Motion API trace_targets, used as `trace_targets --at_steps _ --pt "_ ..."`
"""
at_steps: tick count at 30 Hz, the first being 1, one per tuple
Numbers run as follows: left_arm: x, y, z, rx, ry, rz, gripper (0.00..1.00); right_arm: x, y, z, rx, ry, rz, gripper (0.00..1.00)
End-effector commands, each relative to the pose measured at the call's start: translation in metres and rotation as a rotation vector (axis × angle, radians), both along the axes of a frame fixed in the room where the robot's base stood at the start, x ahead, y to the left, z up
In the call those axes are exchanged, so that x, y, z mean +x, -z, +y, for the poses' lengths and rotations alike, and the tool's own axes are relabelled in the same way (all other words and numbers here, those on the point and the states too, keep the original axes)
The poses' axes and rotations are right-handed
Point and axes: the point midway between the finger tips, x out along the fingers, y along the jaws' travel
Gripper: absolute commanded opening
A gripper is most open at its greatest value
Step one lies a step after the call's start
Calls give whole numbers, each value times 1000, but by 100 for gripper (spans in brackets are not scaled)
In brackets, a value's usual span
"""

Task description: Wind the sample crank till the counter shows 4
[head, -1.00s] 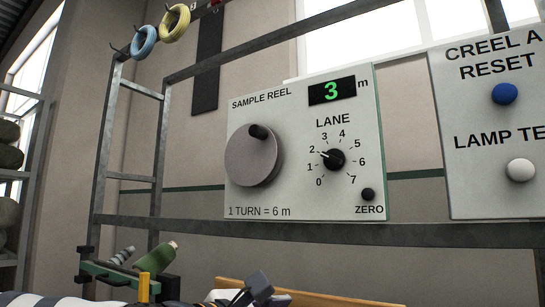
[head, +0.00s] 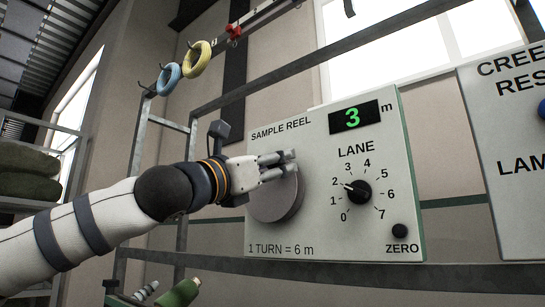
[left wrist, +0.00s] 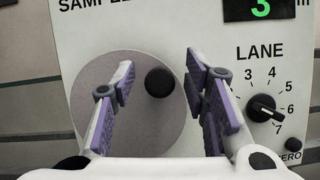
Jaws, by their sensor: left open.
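The sample reel panel (head: 320,220) stands in front of me, with its counter (head: 354,116) showing a green 3. The grey crank disc (head: 278,205) is on the panel's left side. My left gripper (head: 290,163) is in front of the disc's upper part and hides the crank knob in the head view. In the left wrist view the black knob (left wrist: 159,82) sits on the disc (left wrist: 130,115), between the open purple-padded fingers (left wrist: 160,90). The fingers stand apart from the knob on both sides. My right gripper is not in view.
The lane dial (head: 358,192) and the zero button (head: 400,231) are right of the crank on the same panel. A second panel (head: 500,165) stands further right. Blue (head: 168,78) and yellow (head: 197,60) rings hang at upper left.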

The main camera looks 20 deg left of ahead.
Motion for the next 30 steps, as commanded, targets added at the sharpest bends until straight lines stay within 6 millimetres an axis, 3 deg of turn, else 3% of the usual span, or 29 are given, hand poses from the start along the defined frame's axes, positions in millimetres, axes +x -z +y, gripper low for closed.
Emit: trace_targets --at_steps 8,12,14,20,25,30 --pt "3 1 -1 1 -2 2 41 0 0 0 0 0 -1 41" --pt "3 1 -1 1 -2 2 9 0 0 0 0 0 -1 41" --pt "3 1 -1 1 -2 2 0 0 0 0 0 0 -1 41" --pt "2 0 -1 26 -4 -9 0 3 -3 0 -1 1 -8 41" --pt "-7 2 -7 292 -6 -117 0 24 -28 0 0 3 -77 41" --pt "-4 17 -10 441 -4 -166 0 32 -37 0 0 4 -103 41"
